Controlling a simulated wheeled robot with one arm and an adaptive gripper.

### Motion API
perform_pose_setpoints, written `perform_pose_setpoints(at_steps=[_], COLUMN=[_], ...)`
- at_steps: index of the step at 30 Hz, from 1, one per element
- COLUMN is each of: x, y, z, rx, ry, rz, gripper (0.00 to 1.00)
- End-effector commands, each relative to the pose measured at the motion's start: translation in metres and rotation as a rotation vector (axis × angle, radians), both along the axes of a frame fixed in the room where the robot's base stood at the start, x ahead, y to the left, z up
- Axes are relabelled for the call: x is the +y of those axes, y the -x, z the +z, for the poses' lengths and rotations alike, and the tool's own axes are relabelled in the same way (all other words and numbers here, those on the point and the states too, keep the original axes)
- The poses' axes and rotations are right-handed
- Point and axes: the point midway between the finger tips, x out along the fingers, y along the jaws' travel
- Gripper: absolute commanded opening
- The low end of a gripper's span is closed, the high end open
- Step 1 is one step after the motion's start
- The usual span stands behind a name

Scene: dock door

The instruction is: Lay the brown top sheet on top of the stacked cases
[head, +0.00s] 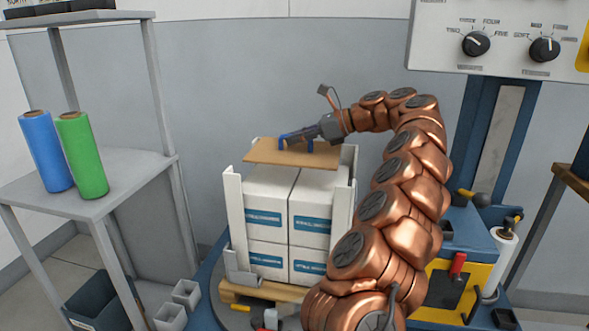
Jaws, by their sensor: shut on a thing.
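The brown top sheet (272,157) is a thin flat board, held about level over the stacked cases. My gripper (296,144) is shut on a blue grip piece on top of the sheet. The stacked cases (309,207) are white boxes with blue labels, piled between white corner posts (234,213) on a wooden pallet (238,290). The sheet hides part of the cases' top. I cannot tell for sure whether the sheet touches the cases or hangs just above them.
A grey shelf (120,178) on the left bears a blue roll (46,150) and a green roll (82,154). A blue machine column (475,115) with a dial panel (500,50) stands behind at the right. A yellow and black box (440,270) stands right of the pallet.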

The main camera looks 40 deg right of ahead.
Motion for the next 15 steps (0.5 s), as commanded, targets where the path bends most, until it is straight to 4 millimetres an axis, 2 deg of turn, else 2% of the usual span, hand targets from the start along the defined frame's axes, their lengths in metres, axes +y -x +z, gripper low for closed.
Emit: perform_pose_setpoints(at_steps=[1,3,10,15], x=[0.000,0.000,-0.002,-0.002], y=[0.000,0.000,0.000,0.001], z=[-0.014,-0.025,-0.043,-0.066], rx=[-0.001,0.001,0.001,0.001], ry=[-0.003,-0.004,-0.001,-0.001], rz=[0.001,0.000,-0.004,-0.003], gripper=[0.00,0.00,0.00,0.00])
